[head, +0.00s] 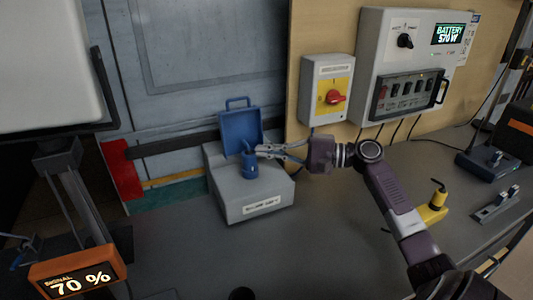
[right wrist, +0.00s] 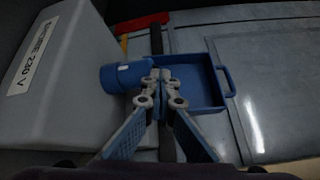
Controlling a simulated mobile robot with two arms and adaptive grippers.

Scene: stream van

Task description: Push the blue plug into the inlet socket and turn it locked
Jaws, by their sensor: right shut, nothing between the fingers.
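The blue plug (head: 250,168) is a short cylinder that stands upright on the top of the grey inlet box (head: 255,210). The socket beneath it is hidden, so I cannot tell how deep it sits or whether it is turned. The inlet's blue lid (head: 238,128) stands open behind it. My right gripper (head: 264,151) is shut and empty, its tips at the plug's upper end. In the right wrist view the tips (right wrist: 158,80) are right beside the free end of the plug (right wrist: 126,76). Part of what looks like my left gripper (head: 17,250) shows at the left edge.
A grey switch box with a red rotary knob (head: 335,97) and a battery panel (head: 415,60) hang on the back wall. A yellow device (head: 434,208) stands on the right of the bench. A signal display (head: 78,280) is at lower left. The bench before the inlet box is mostly clear.

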